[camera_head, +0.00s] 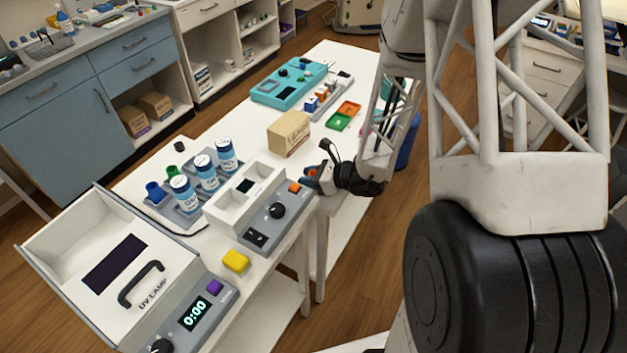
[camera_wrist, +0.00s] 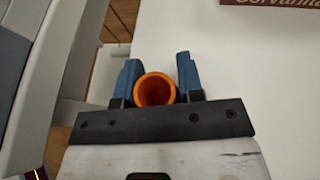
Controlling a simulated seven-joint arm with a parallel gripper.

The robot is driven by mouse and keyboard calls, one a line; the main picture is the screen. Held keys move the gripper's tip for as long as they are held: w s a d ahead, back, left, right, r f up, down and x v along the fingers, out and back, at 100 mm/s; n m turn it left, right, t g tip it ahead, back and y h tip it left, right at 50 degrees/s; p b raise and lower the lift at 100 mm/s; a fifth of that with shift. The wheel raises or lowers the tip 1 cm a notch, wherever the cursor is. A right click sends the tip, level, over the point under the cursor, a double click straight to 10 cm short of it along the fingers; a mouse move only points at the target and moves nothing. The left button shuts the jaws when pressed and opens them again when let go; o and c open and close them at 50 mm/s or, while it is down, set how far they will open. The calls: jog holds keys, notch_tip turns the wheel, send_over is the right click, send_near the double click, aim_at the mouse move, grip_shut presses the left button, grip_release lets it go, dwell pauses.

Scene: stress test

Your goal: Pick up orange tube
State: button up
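The orange tube (camera_wrist: 155,90) shows its round open end in the wrist view, between the two blue fingers of my gripper (camera_wrist: 158,80). The fingers press close on both sides of it, with no clear gap, so my gripper appears shut on it. In the head view my gripper (camera_head: 318,181) is low by the right edge of the white table, just right of the grey device. A small orange patch of the tube (camera_head: 312,172) shows there between the fingers. The tube's lower part is hidden, and I cannot tell whether it touches the table.
The grey and white device (camera_head: 250,205) with knobs stands close left of my gripper. A cardboard box (camera_head: 289,134) stands just behind. Several blue-and-white bottles (camera_head: 207,172), a UV lamp box (camera_head: 105,265) and a yellow block (camera_head: 236,261) are further left. Green and orange trays (camera_head: 339,122) lie behind.

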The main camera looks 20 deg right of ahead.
jog(key=c, duration=0.4)
jog(key=shift+r, duration=0.1)
jog(key=shift+r, duration=4.9)
